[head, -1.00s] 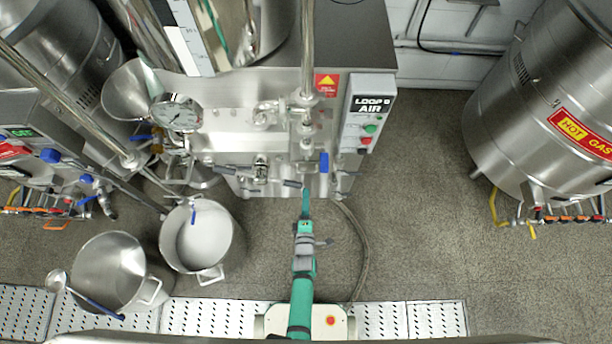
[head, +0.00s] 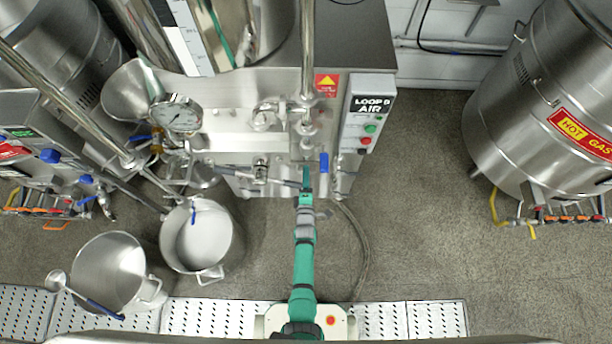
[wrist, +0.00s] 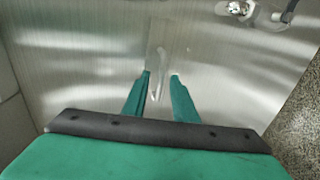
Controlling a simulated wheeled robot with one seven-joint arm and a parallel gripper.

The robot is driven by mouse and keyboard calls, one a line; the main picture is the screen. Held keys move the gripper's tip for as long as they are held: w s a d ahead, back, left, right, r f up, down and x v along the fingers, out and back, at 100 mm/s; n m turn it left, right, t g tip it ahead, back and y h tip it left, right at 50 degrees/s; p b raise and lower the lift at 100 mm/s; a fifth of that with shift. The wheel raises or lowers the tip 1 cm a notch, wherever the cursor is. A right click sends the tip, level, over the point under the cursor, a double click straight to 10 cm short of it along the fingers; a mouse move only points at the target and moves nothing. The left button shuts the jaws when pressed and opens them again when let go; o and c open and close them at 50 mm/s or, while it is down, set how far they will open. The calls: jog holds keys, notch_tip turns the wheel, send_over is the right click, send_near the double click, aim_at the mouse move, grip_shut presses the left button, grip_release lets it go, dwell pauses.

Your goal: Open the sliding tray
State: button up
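My gripper (wrist: 160,78) is open, its two green fingers pointing at a brushed-steel panel. A slim, pale upright handle (wrist: 158,84) shows on or in front of this panel, between the fingers. The fingers look apart from each other, with no clear grip on the handle; contact cannot be told. In the head view my gripper (head: 307,176) is at the lower front of the steel mill (head: 230,185), left of a blue valve lever. The sliding tray's outline is not clear; the panel around the handle may be its front.
A control box (head: 367,115) with buttons sits above right of my gripper. A blue lever (head: 324,163) is close beside it. Two steel pots (head: 196,235) stand at lower left. A hose (head: 362,255) lies on the floor to the right, where the floor is otherwise clear.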

grip_shut()
dwell(1.4)
